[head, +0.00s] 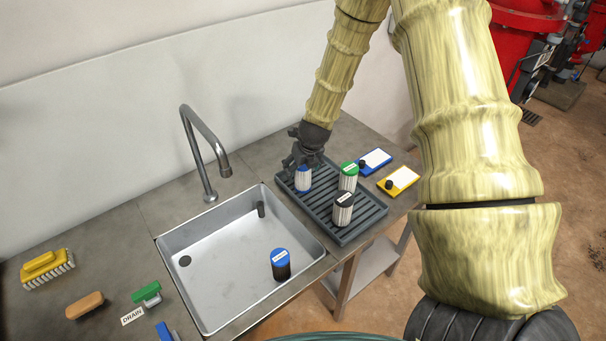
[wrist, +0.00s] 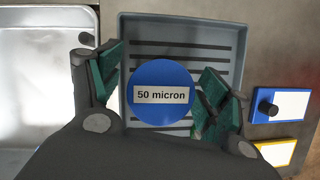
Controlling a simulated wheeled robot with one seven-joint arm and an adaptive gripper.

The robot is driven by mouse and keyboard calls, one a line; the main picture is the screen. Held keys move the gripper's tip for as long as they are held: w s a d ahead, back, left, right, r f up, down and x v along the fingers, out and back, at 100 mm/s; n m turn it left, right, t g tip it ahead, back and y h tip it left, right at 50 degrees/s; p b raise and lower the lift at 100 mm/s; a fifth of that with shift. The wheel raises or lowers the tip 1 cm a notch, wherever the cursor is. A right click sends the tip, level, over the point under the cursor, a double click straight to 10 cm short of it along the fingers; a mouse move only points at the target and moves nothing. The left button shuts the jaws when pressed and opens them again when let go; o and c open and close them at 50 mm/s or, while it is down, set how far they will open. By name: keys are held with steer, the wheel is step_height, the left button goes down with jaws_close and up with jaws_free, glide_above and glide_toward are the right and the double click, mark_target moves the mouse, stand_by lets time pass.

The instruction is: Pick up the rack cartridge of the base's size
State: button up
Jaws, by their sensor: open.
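A white pleated cartridge with a blue cap (head: 304,181) stands upright in the dark slatted rack (head: 364,222). In the wrist view its blue cap (wrist: 162,78) reads "50 micron". My gripper (head: 303,160) is open above it, with green-padded fingers (wrist: 160,90) on both sides of the cap. A green-capped cartridge (head: 348,177) and a black-capped cartridge (head: 343,210) stand in the same rack; their labels are too small to read. A dark cartridge with a blue labelled cap (head: 281,265) stands in the sink. I cannot tell which thing is the base.
The steel sink (head: 215,290) with its tall tap (head: 205,150) lies left of the rack. Blue-edged (head: 375,160) and yellow-edged (head: 398,180) cards with black knobs lie to its right.

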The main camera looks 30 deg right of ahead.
steer(key=shift+p+x, duration=0.35)
steer(key=shift+x, duration=1.1)
steer(key=shift+d, duration=0.1)
steer(key=c, duration=1.2)
steer(key=shift+r, duration=0.15)
